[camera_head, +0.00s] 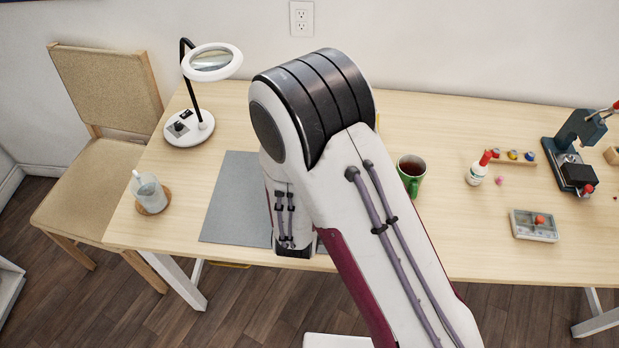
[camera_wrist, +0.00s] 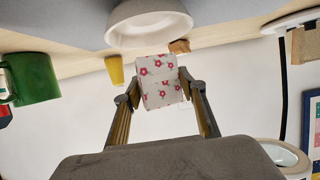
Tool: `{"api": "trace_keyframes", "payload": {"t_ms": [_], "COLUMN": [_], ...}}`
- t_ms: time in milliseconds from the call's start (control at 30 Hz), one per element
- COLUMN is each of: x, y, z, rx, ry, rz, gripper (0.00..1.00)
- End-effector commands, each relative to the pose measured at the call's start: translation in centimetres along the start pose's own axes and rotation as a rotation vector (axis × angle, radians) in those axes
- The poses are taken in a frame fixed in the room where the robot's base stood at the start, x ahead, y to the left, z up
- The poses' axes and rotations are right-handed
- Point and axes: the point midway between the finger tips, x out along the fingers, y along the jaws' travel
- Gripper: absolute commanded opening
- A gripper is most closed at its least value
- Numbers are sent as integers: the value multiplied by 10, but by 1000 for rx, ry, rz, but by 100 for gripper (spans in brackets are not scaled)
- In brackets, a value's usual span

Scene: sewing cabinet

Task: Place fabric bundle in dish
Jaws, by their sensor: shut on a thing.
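The fabric bundle (camera_wrist: 163,95) is white with pink flowers and sits between the two fingers of my gripper (camera_wrist: 160,84) in the wrist view. My gripper is shut on it. A white round dish (camera_wrist: 150,28) shows at the top of the wrist view, just beyond the bundle in the picture. I cannot tell whether the bundle touches the dish. In the head view my arm hides the gripper, the bundle and the dish.
A green mug (camera_head: 411,175) of dark drink stands right of my arm. A grey mat (camera_head: 232,195) lies left, with a magnifier lamp (camera_head: 190,128) and glass jug (camera_head: 149,188) beyond. A glue bottle (camera_head: 477,171), small tray (camera_head: 534,226) and press (camera_head: 575,160) stand right.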

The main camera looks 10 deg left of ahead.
Motion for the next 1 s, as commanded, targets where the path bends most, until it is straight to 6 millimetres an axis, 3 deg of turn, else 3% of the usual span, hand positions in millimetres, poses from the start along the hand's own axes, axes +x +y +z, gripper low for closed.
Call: {"api": "trace_keyframes", "payload": {"t_ms": [667, 1000], "x": [5, 16], "y": [0, 0], "z": [13, 38], "rx": [0, -1], "ry": [0, -2], "rz": [1, 1], "gripper": [29, 29]}}
